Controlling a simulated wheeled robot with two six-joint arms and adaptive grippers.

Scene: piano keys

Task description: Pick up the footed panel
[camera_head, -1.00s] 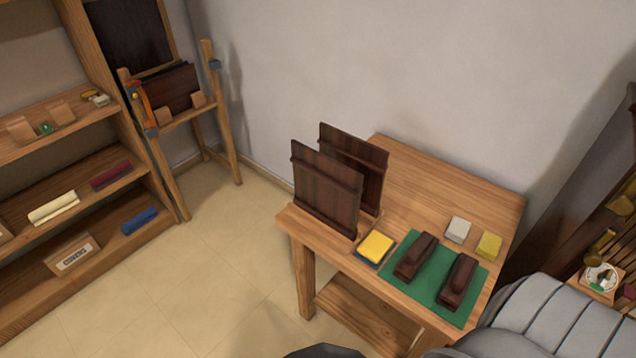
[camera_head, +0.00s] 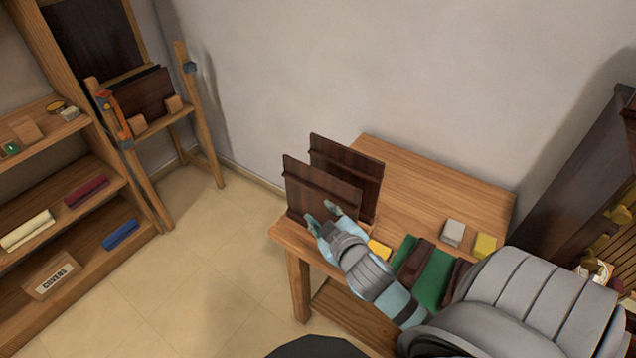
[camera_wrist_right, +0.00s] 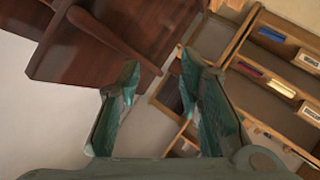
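Two dark brown wooden panels stand upright at the left end of the table: a front panel (camera_head: 318,186) with a ledge strip across it, and a rear panel (camera_head: 362,172) close behind. I cannot tell from these views which is the footed one. My right gripper (camera_head: 320,213) is open and empty in front of the front panel's lower part, hiding some of it. In the right wrist view the spread fingers (camera_wrist_right: 159,62) point toward dark panel wood (camera_wrist_right: 100,52) at the upper left, with no panel clearly between them. My left gripper is out of view.
The wooden table (camera_head: 440,178) is bare at the back. A green mat (camera_head: 434,277) with dark blocks, a yellow block (camera_head: 379,249) and two small blocks lie near my right arm.

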